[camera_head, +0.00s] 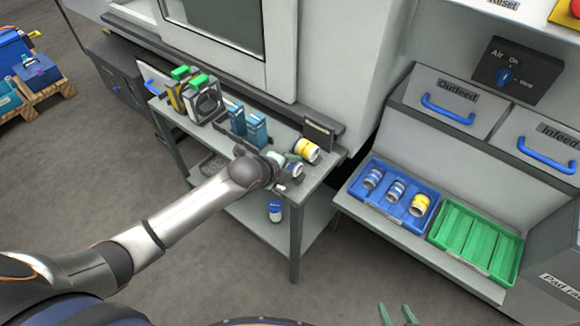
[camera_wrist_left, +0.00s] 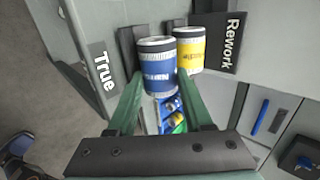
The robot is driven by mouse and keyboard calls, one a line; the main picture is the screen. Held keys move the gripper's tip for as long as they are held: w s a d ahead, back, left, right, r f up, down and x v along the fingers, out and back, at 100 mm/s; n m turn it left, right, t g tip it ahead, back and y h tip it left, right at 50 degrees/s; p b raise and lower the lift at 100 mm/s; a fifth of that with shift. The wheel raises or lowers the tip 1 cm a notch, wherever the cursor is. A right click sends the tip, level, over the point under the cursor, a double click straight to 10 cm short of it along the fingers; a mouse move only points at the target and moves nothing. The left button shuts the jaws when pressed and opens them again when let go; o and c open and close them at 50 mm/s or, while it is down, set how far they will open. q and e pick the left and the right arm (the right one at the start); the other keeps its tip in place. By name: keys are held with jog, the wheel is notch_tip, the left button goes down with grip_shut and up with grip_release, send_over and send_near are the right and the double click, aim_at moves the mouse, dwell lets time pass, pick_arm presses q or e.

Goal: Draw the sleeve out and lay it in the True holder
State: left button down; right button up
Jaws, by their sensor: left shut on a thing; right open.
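My left gripper (camera_head: 292,170) is shut on a blue-and-white sleeve (camera_head: 297,169) at the right end of the bench. In the left wrist view the blue sleeve (camera_wrist_left: 158,68) stands between the green fingertips (camera_wrist_left: 158,95), beside the True label (camera_wrist_left: 103,72) and a dark holder block (camera_wrist_left: 129,48). I cannot tell whether the sleeve touches the holder. A yellow-and-white sleeve (camera_head: 306,150) sits just behind it, by the Rework label (camera_wrist_left: 232,35). My right gripper (camera_head: 397,314) is open and empty at the bottom edge of the head view.
A blue tray (camera_head: 362,192) with several sleeves and an empty slotted green tray (camera_head: 470,262) stand on the right ledge. Teal blocks (camera_head: 256,128) and green-topped parts (camera_head: 195,90) occupy the bench further left. A blue-and-white cylinder (camera_head: 275,211) shows below the bench top.

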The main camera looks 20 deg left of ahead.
pick_arm(q)
jog(key=shift+s+f, duration=0.3)
jog(key=shift+f, duration=0.25)
jog(key=shift+c, duration=2.2)
grip_release()
jog(key=shift+s+f, duration=0.1)
jog(key=shift+f, duration=0.05)
jog(key=shift+o, duration=1.1)
jog(key=shift+s+a+r+g, duration=0.1)
jog(key=shift+s+r+g, duration=0.1)
jog(key=shift+g, duration=0.1)
jog(key=p+v, duration=0.1)
jog(key=v, duration=1.1)
jog(key=shift+w+r+p, duration=0.2)
jog(key=shift+r+p, duration=0.1)
jog(key=shift+r, duration=0.25)
jog(key=shift+r, duration=0.1)
notch_tip(320, 180, up, 7)
jog(key=p, duration=0.4)
